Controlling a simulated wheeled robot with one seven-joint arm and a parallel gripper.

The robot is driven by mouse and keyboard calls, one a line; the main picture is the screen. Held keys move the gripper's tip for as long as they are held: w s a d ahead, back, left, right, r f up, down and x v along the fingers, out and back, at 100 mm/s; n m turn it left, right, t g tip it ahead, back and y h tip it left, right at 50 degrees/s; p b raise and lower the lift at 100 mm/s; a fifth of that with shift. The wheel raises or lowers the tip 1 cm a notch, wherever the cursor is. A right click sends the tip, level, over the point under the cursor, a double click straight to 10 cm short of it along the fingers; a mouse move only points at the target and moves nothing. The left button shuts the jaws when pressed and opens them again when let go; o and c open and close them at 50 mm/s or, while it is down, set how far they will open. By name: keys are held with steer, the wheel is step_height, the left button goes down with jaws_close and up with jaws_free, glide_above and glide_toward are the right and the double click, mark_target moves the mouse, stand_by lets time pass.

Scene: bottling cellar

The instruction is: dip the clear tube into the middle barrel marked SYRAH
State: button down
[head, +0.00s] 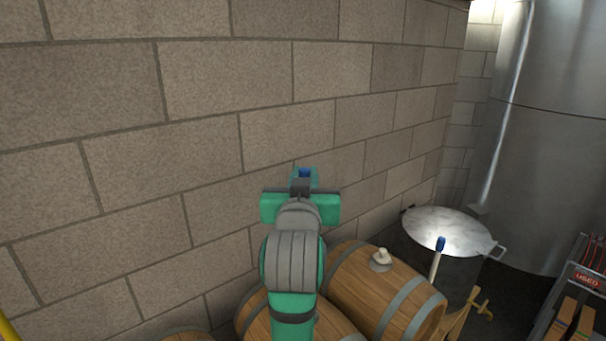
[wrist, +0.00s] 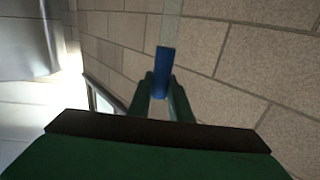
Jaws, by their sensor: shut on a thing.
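My gripper (head: 303,176) is raised in front of the block wall, above the barrels. It is shut on the blue grip (wrist: 162,72) of a tube. In the wrist view a pale, see-through strip, the clear tube (wrist: 171,28), runs on from the blue grip to the top edge. In the head view only a bit of blue shows between the fingers, and the tube's length is hidden. Below my arm lies a wooden barrel (head: 252,320), partly covered by it. A second barrel (head: 345,282) lies to its right, and a third (head: 187,338) barely shows at the bottom edge. No SYRAH marking is readable.
A pale bung (head: 381,257) sits on the right barrel. A pale stick with a blue end (head: 440,243) stands beyond it, by a lidded metal drum (head: 447,228). A large steel tank (head: 555,130) and a rack marked USED (head: 585,279) are at right.

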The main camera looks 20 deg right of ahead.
steer(key=shift+f, duration=2.2)
steer(key=shift+f, duration=1.75)
steer(key=shift+f, duration=1.85)
step_height(320, 180, down, 8)
steer(key=shift+r, duration=0.25)
